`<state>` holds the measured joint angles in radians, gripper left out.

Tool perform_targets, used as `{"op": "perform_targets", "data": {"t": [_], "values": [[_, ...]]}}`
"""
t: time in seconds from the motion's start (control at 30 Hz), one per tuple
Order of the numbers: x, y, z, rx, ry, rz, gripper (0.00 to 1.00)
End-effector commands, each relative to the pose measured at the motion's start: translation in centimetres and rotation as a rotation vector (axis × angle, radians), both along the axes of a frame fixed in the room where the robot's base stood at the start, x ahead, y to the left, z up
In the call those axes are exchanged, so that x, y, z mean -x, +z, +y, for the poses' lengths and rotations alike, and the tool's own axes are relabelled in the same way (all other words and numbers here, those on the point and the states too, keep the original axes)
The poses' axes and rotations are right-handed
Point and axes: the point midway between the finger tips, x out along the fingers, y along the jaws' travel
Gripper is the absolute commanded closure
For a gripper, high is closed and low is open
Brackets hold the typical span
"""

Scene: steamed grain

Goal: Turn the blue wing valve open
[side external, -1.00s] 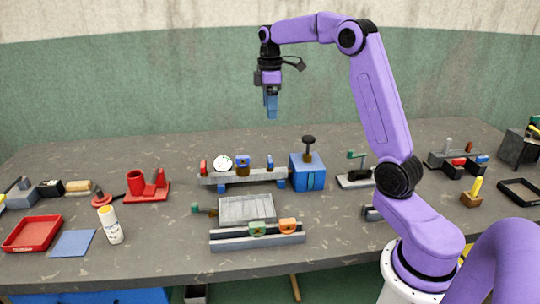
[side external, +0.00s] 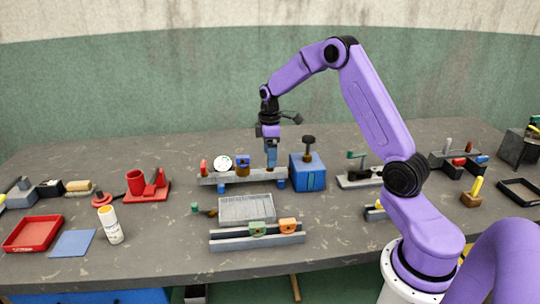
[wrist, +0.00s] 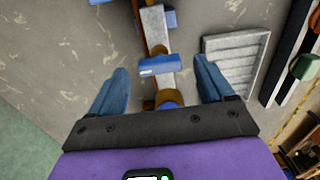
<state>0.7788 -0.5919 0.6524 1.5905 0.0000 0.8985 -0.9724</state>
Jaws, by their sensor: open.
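The blue wing valve (wrist: 160,66) sits on a grey bar-like pipe (wrist: 153,25). In the wrist view its blue wing lies crosswise over the pipe, with a small white mark on it. My gripper (side external: 271,167) points straight down at the right part of the pipe assembly (side external: 215,179) in the side view. In the wrist view, my gripper (wrist: 160,72) is open, with one blue finger on each side of the wing and clear gaps to both. In the side view the fingers hide most of the wing.
A blue box with a black knob (side external: 307,172) stands close to the right of my gripper. A round white gauge (side external: 222,163) and a blue-and-orange fitting (side external: 242,163) are to the left on the assembly. A grey ribbed tray (side external: 246,208) lies in front.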

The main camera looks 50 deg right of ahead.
Motion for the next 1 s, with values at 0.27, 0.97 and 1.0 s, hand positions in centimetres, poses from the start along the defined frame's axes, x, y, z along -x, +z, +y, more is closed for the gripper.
{"op": "perform_targets", "data": {"t": [0.27, 0.97, 1.0], "values": [[0.04, -1.12, -0.04, 0.000, -0.001, 0.000, 0.19], [-0.01, -1.04, 0.05, 0.000, -0.034, 0.000, 0.75], [-0.01, -1.03, 0.04, 0.000, -0.049, 0.000, 0.75]]}}
